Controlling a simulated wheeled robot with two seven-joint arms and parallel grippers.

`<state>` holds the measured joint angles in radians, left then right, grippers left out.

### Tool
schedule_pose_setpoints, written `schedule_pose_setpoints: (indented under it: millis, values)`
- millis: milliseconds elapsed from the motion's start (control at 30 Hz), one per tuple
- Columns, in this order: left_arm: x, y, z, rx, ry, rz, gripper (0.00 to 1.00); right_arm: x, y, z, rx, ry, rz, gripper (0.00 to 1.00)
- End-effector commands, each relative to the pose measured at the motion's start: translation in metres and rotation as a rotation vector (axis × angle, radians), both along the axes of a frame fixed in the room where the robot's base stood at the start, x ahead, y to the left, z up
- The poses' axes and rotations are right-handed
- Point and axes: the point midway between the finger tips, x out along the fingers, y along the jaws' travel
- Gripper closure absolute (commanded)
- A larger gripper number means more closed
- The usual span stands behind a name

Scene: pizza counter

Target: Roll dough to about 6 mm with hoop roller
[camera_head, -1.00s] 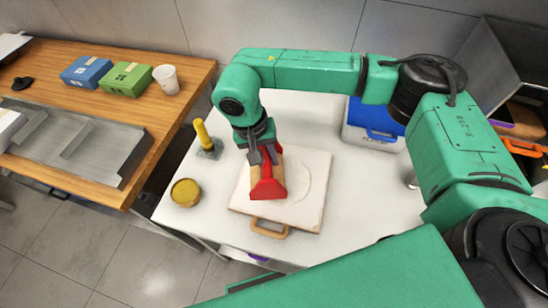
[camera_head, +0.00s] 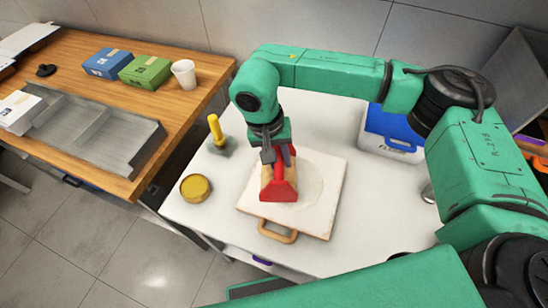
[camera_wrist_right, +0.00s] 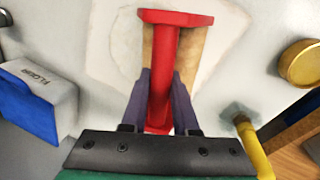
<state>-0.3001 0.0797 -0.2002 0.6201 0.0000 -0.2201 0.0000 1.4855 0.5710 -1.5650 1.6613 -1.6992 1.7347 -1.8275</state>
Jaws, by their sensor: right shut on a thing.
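My right gripper (camera_head: 272,158) is shut on the red hoop roller (camera_head: 281,187) and points down over the left part of the white board (camera_head: 322,227). The roller's wooden cylinder shows beside its red frame in the right wrist view (camera_wrist_right: 192,52). The dough (camera_head: 314,184) is a pale, flat round on the board, partly hidden by the roller; its pale edge also shows in the wrist view (camera_wrist_right: 118,45). I cannot tell its thickness or whether the roller touches it. My left gripper is not in view.
The board's wooden handle (camera_head: 278,236) faces the front. A yellow-handled tool (camera_head: 215,130) and a round yellow-topped pot (camera_head: 195,188) stand left of it. A blue-lidded flour bin (camera_head: 388,127) is at the back right.

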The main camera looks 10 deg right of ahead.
Motion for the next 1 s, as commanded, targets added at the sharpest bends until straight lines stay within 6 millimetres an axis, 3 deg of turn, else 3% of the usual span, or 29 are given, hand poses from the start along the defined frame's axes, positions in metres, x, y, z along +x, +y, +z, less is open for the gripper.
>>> schedule_pose_setpoints:
  millis: [633, 1000]
  values:
    - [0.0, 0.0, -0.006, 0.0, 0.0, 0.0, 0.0, -0.008, -0.034, 0.002, 0.001, -0.001, -0.001, 1.0]
    - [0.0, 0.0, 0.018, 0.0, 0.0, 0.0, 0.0, -0.008, -0.034, 0.046, 0.002, -0.002, 0.0, 1.0]
